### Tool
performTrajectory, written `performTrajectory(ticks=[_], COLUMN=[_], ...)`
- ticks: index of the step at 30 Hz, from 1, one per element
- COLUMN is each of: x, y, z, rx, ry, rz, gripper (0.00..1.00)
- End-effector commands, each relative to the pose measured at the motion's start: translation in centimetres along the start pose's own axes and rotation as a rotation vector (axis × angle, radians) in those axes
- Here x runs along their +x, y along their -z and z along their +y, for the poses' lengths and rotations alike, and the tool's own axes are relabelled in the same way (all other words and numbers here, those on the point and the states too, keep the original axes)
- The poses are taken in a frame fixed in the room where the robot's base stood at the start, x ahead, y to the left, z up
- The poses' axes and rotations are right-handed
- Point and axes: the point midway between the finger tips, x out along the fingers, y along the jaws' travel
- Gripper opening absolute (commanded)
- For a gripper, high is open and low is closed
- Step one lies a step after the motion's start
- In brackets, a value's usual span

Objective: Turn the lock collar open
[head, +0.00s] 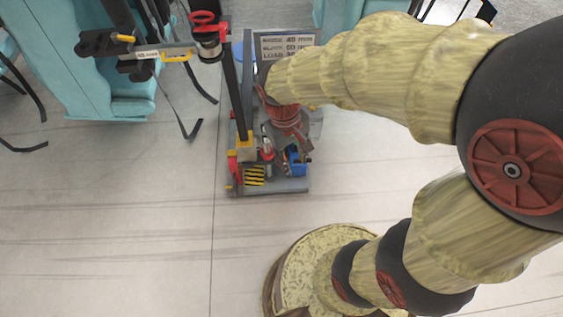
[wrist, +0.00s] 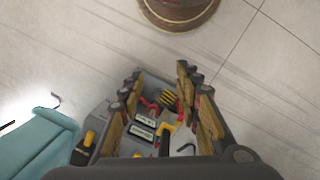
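A grey station (head: 285,186) stands on the floor with a black upright post (head: 237,95) in a yellow foot (head: 245,146). A red and silver cylindrical fitting (head: 208,42) with a red knob sits near the post's top, beside a horizontal bar (head: 160,53) with a label; I cannot tell whether it is the lock collar. My gripper (head: 289,135) points down over the station's right part in the head view, its fingertips unclear. In the wrist view its fingers (wrist: 160,85) are spread, with red parts, labels (wrist: 145,119) and a yellow bracket (wrist: 165,130) below; nothing is held.
A blue block (head: 296,161), a red clamp-like part (head: 232,168) and a yellow-black striped patch (head: 254,176) crowd the base. A sign (head: 285,44) stands behind. Teal seats (head: 105,75) with hanging black straps are at the upper left.

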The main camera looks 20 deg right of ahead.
Motion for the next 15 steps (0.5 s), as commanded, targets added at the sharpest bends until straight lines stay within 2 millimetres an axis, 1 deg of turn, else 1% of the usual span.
performTrajectory(ticks=[1, 8, 15], x=[1.6, 7.7, 14.5], y=[0.5, 2.5, 4.2], z=[0.0, 0.9, 2.2], rx=[-0.031, -0.200, -0.429], ry=[-0.016, -0.103, -0.200], rz=[-0.048, -0.236, -0.435], gripper=[0.33, 0.33, 0.33])
